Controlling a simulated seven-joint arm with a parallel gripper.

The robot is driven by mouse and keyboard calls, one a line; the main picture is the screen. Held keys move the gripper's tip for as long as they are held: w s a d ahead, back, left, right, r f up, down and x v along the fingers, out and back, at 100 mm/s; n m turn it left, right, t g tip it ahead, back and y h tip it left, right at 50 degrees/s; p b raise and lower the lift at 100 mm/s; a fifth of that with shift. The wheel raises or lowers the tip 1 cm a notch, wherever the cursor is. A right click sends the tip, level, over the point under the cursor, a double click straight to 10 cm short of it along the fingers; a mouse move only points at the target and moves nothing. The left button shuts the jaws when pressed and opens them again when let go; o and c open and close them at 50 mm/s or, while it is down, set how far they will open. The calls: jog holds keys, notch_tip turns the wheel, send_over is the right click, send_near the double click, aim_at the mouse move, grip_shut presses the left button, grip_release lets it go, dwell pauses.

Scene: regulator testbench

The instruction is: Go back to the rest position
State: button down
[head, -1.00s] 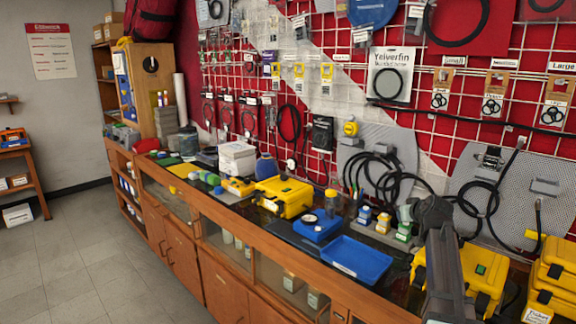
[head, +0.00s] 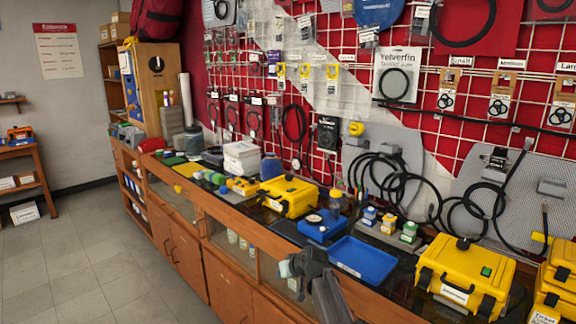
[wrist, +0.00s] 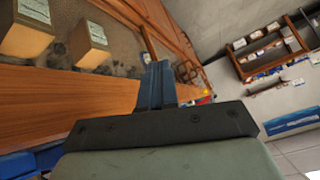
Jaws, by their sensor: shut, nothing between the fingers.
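My gripper (head: 288,268) is in the lower middle of the head view, in front of the wooden counter's front edge and to the left of my grey arm link. In the wrist view its fingers (wrist: 157,84) are shut together with nothing between them. The fingers appear clear of everything around them. The gripper and link cover part of the counter's front edge and glass front in the head view.
A blue tray (head: 346,266) lies on the counter behind my gripper. A yellow case (head: 456,270) stands to the right, and another yellow case (head: 287,196) farther left. Boxes (wrist: 92,42) show behind the cabinet glass. The floor (head: 95,255) at left is free.

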jog(key=s+d+f+m+g+h, duration=0.1)
jog(key=s+d+f+g+h, duration=0.3)
jog(key=s+f, duration=0.9)
jog(key=s+d+f+m+g+y, duration=0.15)
jog(key=s+d+f, duration=0.35)
jog(key=s+f, duration=0.9)
jog(key=s+d+f+g+h, duration=0.1)
jog(key=s+d+f+g, duration=0.1)
jog(key=s+f, duration=0.3)
jog(key=s+d+f+m+g+h, duration=0.1)
jog(key=s+d+f+g, duration=0.2)
jog(key=s, duration=1)
jog(key=s+d+f+g+h, duration=0.1)
jog(key=s+d+f+g, duration=0.1)
jog(key=s+d+f, duration=0.3)
jog(key=s+f, duration=0.2)
jog(key=s, duration=0.2)
jog(key=shift+m+g, duration=0.35)
jog(key=c, duration=1.8)
grip_release()
jog(key=shift+f, duration=0.1)
